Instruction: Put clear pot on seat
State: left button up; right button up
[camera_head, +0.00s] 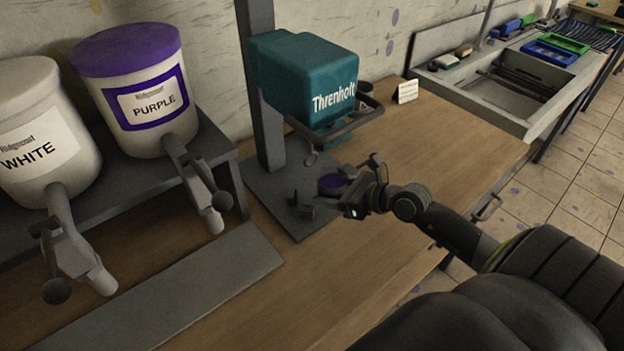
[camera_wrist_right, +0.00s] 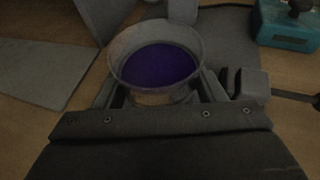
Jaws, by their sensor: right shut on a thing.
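The clear pot (camera_wrist_right: 118,65) has purple contents and sits upright between the fingers of my right gripper (camera_wrist_right: 160,92). In the head view my right gripper (camera_head: 350,186) is shut on the pot (camera_head: 333,184), over the right part of the grey base plate (camera_head: 270,182) of the teal Threnholt machine (camera_head: 310,80). A small dark curved fitting (camera_head: 301,207) stands on the plate, left of the pot; it may be the seat, but I cannot tell for sure. Whether the pot touches the plate is unclear. My left gripper is not in view.
White (camera_head: 40,130) and purple (camera_head: 130,95) paint tanks with taps stand on a raised shelf at the left. The machine's column (camera_head: 262,90) rises behind the plate, and its head overhangs it. A small sign (camera_head: 405,92) stands behind. The wooden table (camera_head: 450,140) is clear at right.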

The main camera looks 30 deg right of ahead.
jog(key=w, duration=0.2)
jog(key=w+a, duration=0.1)
jog(key=w+a+p, duration=0.1)
jog(key=w, duration=0.1)
jog(key=shift+w+a+r, duration=0.15)
jog(key=shift+w+a, duration=0.1)
jog(key=shift+w, duration=0.1)
jog(key=shift+s+f, duration=0.1)
jog(key=shift+f, duration=0.35)
jog(key=shift+d, duration=0.1)
jog(key=shift+s, duration=0.15)
jog(key=shift+f, duration=0.6)
jog(key=o, duration=1.1)
jog(key=shift+o, duration=0.2)
